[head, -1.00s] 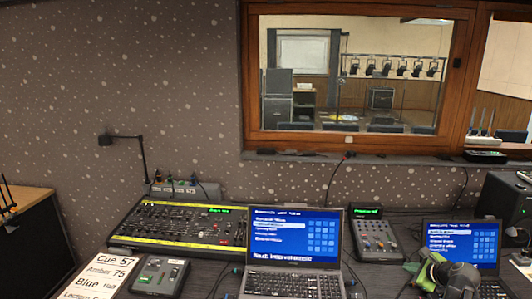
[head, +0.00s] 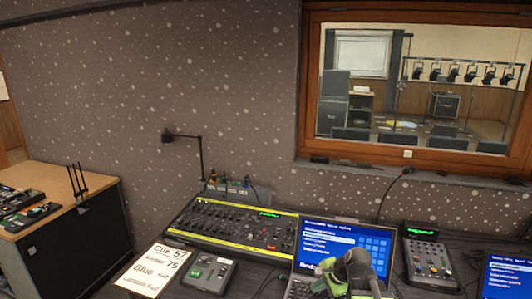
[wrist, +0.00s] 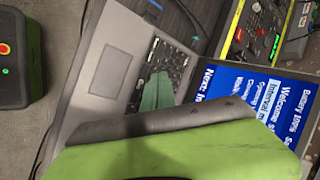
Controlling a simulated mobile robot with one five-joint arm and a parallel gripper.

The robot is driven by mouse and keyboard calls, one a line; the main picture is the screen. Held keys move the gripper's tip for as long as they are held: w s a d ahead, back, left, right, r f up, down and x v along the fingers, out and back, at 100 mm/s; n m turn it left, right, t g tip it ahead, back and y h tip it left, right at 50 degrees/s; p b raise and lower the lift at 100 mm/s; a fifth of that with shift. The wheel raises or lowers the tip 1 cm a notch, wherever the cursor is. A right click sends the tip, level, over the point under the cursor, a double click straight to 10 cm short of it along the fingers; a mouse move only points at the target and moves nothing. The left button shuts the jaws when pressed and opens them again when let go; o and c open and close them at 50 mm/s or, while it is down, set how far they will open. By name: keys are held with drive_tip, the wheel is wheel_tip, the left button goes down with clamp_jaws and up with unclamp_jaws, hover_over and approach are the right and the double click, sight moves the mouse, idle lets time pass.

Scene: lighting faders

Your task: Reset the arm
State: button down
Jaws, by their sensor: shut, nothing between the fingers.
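My gripper (head: 358,266), dark with green parts, shows in the head view in front of the lower right of the middle laptop (head: 340,242). In the wrist view my gripper (wrist: 165,145) fills the bottom, grey and green, with its fingers shut and nothing between them. Behind it the laptop (wrist: 108,58) shows its touchpad, keyboard and blue screen, partly covered by the fingers. I cannot tell how high the gripper is above the desk. The lighting console (head: 232,229) with yellow edges lies left of the laptop.
A cue card (head: 155,268) and a small control box (head: 208,273) lie at front left. A small mixer (head: 428,262) and a second laptop (head: 505,275) stand at right. A desk lamp (head: 185,138) rises behind the console. A wooden-topped cabinet (head: 75,225) is at far left.

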drive_tip(key=s+a+n, duration=0.1)
drive_tip(key=a+n, duration=0.1)
drive_tip(key=s+a+f+n+g+h, duration=0.1)
drive_tip(key=s+a+n, duration=0.1)
drive_tip(key=s+a+n+g, duration=0.1)
drive_tip(key=s+a+n, duration=0.1)
drive_tip(key=shift+s+f+p, duration=0.15)
drive_tip(key=shift+f+p, duration=0.05)
drive_tip(key=shift+p, duration=0.15)
drive_tip(key=s+d+n+h, duration=0.1)
drive_tip(key=n, duration=0.1)
drive_tip(key=s+d+n+g, duration=0.1)
drive_tip(key=s+d+n, duration=0.1)
drive_tip(key=s+d+f+n+g+h, duration=0.1)
drive_tip(key=s, duration=0.1)
drive_tip(key=shift+d+n+h, duration=0.2)
drive_tip(key=shift+n+h, duration=0.1)
drive_tip(key=shift+n, duration=0.1)
drive_tip(key=shift+s+d+n+g, duration=0.3)
drive_tip(key=shift+n+g, duration=0.1)
drive_tip(key=shift+n, duration=0.4)
